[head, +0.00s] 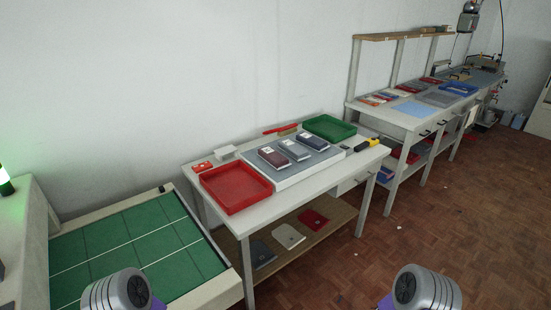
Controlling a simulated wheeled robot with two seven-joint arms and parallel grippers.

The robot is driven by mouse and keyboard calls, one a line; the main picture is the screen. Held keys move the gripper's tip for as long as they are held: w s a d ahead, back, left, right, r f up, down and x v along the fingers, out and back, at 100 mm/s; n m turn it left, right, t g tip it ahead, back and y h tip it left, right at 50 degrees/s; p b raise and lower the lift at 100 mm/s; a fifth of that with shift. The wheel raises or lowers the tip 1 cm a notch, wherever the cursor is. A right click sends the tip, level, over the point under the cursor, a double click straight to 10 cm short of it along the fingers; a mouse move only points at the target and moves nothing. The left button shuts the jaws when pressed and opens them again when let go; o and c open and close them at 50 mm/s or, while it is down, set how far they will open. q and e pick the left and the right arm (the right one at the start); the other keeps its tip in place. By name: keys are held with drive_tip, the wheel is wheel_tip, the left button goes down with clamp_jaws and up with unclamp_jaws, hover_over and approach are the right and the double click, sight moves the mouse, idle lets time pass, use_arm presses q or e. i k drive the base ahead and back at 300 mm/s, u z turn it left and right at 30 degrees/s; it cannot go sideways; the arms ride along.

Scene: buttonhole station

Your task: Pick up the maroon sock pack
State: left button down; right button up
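Three small packs lie in a row on a grey-topped board on the near table. The leftmost pack (273,157) looks dark maroon with a white label; at this size its exact colour is hard to tell. Beside it are a grey-blue pack (294,150) and another dark-edged grey pack (313,141). A red pack (314,220) lies on the table's lower shelf. Only rounded parts of my two arms show at the bottom edge, well short of the table. Neither gripper is in view.
A red tray (236,207) stands at the table's front left and a green tray (330,138) at its back right. A yellow-and-black tool (367,144) lies near the right edge. A green-topped table (130,245) is at left. The wooden floor (360,260) is open at right.

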sight(274, 158)
drive_tip(key=z, duration=1.3)
drive_tip(key=i, duration=2.7)
drive_tip(key=u, duration=3.05)
